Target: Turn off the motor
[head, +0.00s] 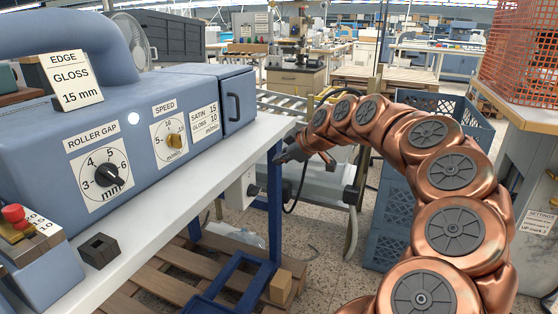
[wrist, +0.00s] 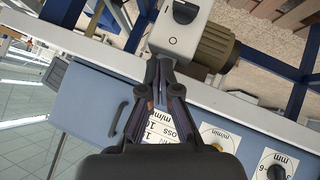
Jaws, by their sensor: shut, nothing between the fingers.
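In the wrist view, an olive-brown ribbed motor (wrist: 215,48) sits beside a pale switch box (wrist: 170,38). The box has a dark switch or knob (wrist: 185,12) near the top of the picture and a small round mark below it. My gripper (wrist: 158,60) is shut and empty, its tips appearing at the box's lower edge; I cannot tell whether they touch. In the head view, my gripper (head: 279,157) is by the far end of the white bench. A pale box (head: 238,197) hangs below the bench there; the motor is not clearly visible in that view.
The blue machine (head: 205,85) stands on the white bench (head: 150,225), with a roller gap dial (head: 107,176), a speed dial (head: 174,141) and a red button (head: 14,213). A blue bench leg (head: 276,200) is close to my gripper. Blue crates (head: 395,220) stand right of it.

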